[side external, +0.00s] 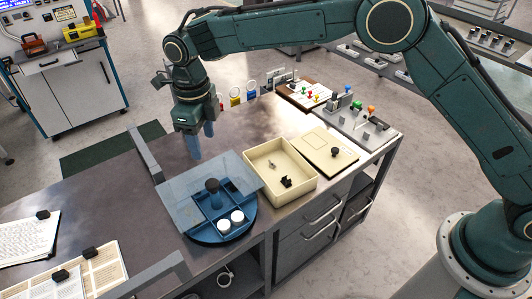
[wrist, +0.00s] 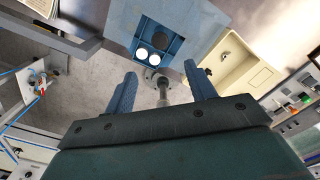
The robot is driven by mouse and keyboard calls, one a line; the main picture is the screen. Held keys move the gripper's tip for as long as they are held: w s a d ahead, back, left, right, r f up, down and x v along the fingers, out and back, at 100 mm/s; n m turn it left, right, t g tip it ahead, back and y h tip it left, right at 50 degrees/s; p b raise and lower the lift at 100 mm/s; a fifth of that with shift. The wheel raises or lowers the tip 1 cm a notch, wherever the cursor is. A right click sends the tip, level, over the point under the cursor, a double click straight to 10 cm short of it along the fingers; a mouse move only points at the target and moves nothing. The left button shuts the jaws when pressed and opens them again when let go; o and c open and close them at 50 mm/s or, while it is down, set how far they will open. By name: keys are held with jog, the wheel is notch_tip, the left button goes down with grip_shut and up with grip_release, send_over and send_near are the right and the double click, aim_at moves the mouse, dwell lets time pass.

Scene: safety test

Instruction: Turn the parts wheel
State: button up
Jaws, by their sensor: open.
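The parts wheel (side external: 222,233) is a round blue tray with compartments and a dark knob (side external: 212,185) at its centre. Two white round parts sit in a front compartment. A clear bluish cover (side external: 178,205) lies over much of the wheel. In the wrist view the wheel (wrist: 176,46) shows at the top with the white parts. My gripper (side external: 194,146) is above the table behind the wheel, apart from it. Its two blue fingers stand apart with nothing between them, as the wrist view (wrist: 162,90) also shows.
A cream bin (side external: 250,167) with small dark items stands right of the wheel, and a tan board (side external: 340,158) with a black knob lies beyond it. A control panel (side external: 355,125) is at the far right. Grey rails (side external: 146,155) edge the table. Clipped papers (side external: 85,270) lie at the left.

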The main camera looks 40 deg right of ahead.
jog(key=shift+c, duration=0.4)
jog(key=shift+d+f, duration=0.1)
jog(key=shift+d, duration=0.05)
jog(key=c, duration=0.7)
jog(key=shift+d+f, duration=0.25)
jog(key=c, duration=0.4)
jog(key=d+f+n, duration=0.1)
jog(key=d+f, duration=0.1)
jog(key=s+d+f+n, duration=0.1)
jog(key=d+f+n, duration=0.1)
jog(key=s+d+f+n+y, duration=0.1)
jog(key=d+f, duration=0.1)
jog(key=shift+d+n, duration=0.15)
jog(key=shift+n, duration=0.25)
grip_shut()
jog(key=s+d+f+n+y, duration=0.1)
jog(key=s+d+f+n, duration=0.4)
jog(key=s, duration=0.1)
jog(key=shift+d+f+y, duration=0.15)
jog(key=shift+d+y, duration=0.25)
